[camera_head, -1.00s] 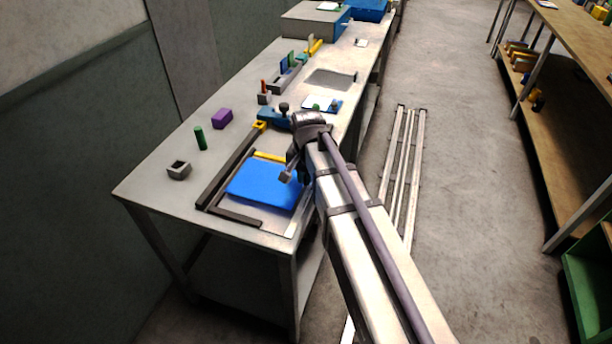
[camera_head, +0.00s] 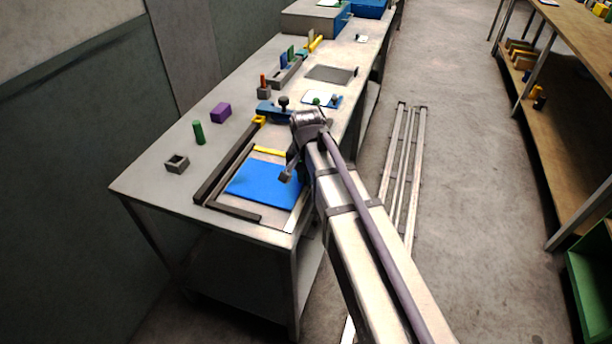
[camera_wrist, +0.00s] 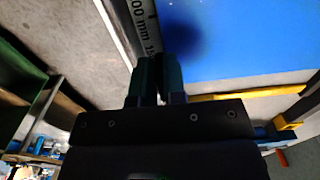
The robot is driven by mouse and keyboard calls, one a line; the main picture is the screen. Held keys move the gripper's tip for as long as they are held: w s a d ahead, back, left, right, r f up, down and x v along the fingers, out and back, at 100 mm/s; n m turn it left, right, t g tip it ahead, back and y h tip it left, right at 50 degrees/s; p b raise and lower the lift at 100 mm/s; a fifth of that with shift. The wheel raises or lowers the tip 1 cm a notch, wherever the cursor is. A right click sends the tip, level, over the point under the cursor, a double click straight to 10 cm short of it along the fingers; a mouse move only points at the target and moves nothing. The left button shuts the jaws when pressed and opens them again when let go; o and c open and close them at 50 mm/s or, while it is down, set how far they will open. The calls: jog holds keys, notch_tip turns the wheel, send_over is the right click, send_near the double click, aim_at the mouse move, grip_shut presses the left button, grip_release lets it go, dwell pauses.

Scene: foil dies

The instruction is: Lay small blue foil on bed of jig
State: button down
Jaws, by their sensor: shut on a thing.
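The blue foil (camera_head: 262,184) is a flat sheet over the bed of the jig (camera_head: 239,212). It also fills the upper right of the wrist view (camera_wrist: 250,45). Dark fences run along the jig's left and front sides. My gripper (camera_head: 287,174) is at the foil's right edge, its jaws partly hidden by my arm. In the wrist view my gripper (camera_wrist: 162,62) is shut on the edge of the foil, with a dark shadow by the fingertips. I cannot tell whether the foil lies fully on the bed.
A yellow strip (camera_head: 270,152) lies behind the foil. A scale marked in mm (camera_wrist: 133,22) runs beside my fingers. A green cylinder (camera_head: 199,133), a purple block (camera_head: 221,112) and a grey hollow block (camera_head: 177,164) stand left of the jig. A blue clamp-like piece (camera_head: 272,109) is behind it.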

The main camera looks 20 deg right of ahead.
jog(key=shift+f, duration=0.25)
jog(key=c, duration=1.1)
grip_release()
jog(key=shift+r, duration=0.1)
notch_tip(320, 180, up, 11)
jog(key=p, duration=1.1)
jog(key=s+n, duration=0.6)
jog(key=s, duration=0.8)
jog(key=shift+n, duration=0.4)
